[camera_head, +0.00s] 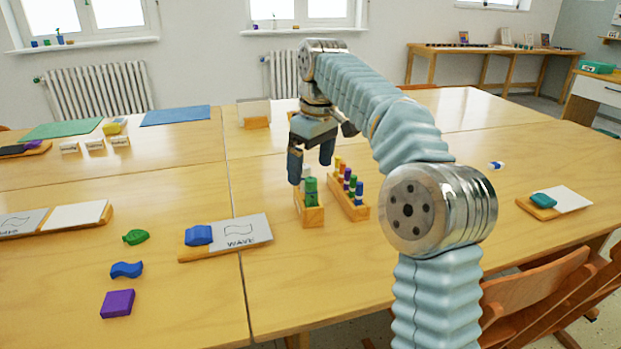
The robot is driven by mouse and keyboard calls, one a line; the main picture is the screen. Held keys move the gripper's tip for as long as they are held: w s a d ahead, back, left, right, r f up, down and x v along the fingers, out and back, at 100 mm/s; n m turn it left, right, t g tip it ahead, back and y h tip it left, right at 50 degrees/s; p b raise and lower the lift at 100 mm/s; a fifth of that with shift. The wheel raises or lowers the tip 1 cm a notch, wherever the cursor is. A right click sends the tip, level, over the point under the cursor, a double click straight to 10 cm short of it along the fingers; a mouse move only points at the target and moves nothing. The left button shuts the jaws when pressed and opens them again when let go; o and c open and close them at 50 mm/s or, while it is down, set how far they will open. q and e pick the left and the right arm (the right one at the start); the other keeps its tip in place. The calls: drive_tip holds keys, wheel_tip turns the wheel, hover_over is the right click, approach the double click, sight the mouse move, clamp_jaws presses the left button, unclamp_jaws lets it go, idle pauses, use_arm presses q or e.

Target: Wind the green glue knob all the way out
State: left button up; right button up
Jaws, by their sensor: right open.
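The green glue knob (311,185) stands at the near end of a small wooden holder (312,216) on the table. My right gripper (310,172) hangs above and around the far part of that holder, fingers pointing down and spread apart. Its left finger is just beside and behind the green knob; I cannot tell whether it touches. Something pale shows between the fingers, partly hidden. My left gripper is not in view.
A second wooden rack (349,204) with several coloured sticks stands close to the right. A "WAVE" card on a board (226,237) with a blue block lies left. Loose green, blue and purple shapes lie farther left. Chairs (540,290) are at the right front.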

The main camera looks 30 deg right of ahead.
drive_tip(key=shift+f+b, duration=0.7)
drive_tip(key=shift+f, duration=0.4)
drive_tip(key=shift+c, duration=0.3)
drive_tip(key=c, duration=1.5)
drive_tip(key=shift+o, duration=0.2)
drive_tip(key=shift+w, duration=0.1)
drive_tip(key=m+p, duration=0.1)
drive_tip(key=m, duration=0.5)
drive_tip(key=shift+r+h+p, duration=0.1)
drive_tip(key=shift+h+p, duration=0.2)
drive_tip(key=shift+h, duration=0.1)
drive_tip(key=m, duration=0.5)
drive_tip(key=shift+m+h, duration=0.3)
drive_tip(key=o, duration=1.5)
